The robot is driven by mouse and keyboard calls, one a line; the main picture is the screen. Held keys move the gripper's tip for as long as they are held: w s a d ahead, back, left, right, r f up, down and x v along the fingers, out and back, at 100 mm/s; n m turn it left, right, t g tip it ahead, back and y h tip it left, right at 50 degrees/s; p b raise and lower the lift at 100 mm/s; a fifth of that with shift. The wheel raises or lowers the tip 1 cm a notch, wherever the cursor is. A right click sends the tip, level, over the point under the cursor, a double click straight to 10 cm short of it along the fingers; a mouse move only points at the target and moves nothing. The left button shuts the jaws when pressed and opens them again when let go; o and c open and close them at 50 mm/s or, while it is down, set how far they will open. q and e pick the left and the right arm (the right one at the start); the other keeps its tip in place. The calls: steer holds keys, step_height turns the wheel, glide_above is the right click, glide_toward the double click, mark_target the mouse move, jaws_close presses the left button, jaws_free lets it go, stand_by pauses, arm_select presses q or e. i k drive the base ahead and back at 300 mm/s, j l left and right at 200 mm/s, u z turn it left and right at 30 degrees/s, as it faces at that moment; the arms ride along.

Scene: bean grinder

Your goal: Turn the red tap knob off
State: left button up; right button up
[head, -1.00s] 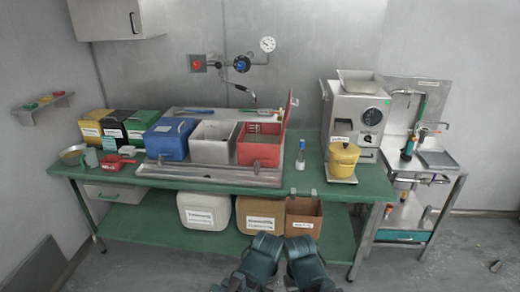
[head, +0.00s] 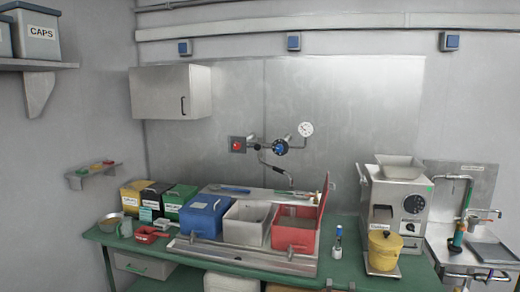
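A red knob (head: 238,146) sits on a square grey plate on the metal wall panel, left of the tap pipes. A blue round knob (head: 281,147) is on the pipework just to its right. A dark bent spout (head: 275,168) hangs below the pipe, over the sink area. A white round gauge (head: 306,129) stands above and right of the blue knob. The knobs are too small to tell which way they are turned. No water stream can be made out. Neither of my grippers shows in this view.
Below the tap are a blue bin (head: 205,217), a grey bin (head: 246,222) and a red bin (head: 295,229) with its lid raised. A grinder machine (head: 397,207) and a yellow pot (head: 384,248) stand to the right. A wall cabinet (head: 171,92) hangs upper left.

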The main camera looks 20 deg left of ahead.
mark_target(236, 145)
steer(key=i+j, duration=1.2)
steer(key=i, duration=0.2)
steer(key=u, duration=0.05)
